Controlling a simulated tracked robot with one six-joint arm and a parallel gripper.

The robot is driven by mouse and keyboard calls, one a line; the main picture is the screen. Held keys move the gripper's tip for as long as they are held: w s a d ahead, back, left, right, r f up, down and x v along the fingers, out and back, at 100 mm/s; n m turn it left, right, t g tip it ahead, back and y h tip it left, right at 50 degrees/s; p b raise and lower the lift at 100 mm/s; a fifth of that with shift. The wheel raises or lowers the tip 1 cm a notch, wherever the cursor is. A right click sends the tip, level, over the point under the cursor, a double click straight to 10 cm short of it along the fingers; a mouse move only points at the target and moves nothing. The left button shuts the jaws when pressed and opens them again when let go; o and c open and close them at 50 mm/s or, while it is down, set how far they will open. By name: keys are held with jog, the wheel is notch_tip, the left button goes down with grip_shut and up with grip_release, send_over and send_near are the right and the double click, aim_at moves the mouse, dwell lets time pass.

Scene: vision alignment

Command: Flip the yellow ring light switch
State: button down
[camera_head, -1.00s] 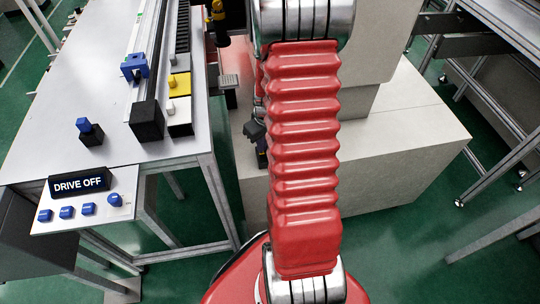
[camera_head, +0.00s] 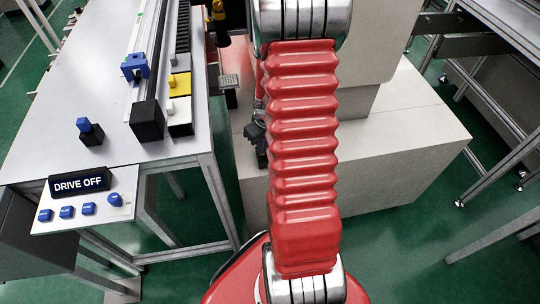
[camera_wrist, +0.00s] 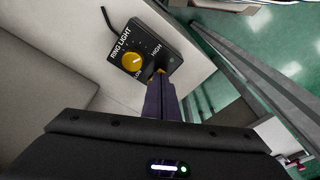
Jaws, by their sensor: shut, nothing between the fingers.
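In the wrist view a small black box labelled RING LIGHT (camera_wrist: 150,42) carries a round yellow knob (camera_wrist: 133,61) with a pale pointer mark. The words LOW and HIGH are printed beside the knob. My gripper (camera_wrist: 160,76) is shut and empty, with its dark purple fingers together. Its tips are at the box's lower edge in the picture, to the right of and below the knob. I cannot tell whether they touch the box. In the head view my red arm hides much of the middle, and the knob cannot be made out.
A black cable (camera_wrist: 108,19) leaves the box. In the head view a light table (camera_head: 60,130) on the left bears a DRIVE OFF display (camera_head: 80,182), blue switches, and yellow and white blocks. A pale cabinet (camera_head: 420,140) stands right of my arm. Green floor lies beyond.

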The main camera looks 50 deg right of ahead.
notch_tip(320, 180, up, 7)
dwell(1.3)
jog(key=shift+s, duration=0.15)
dwell(0.5)
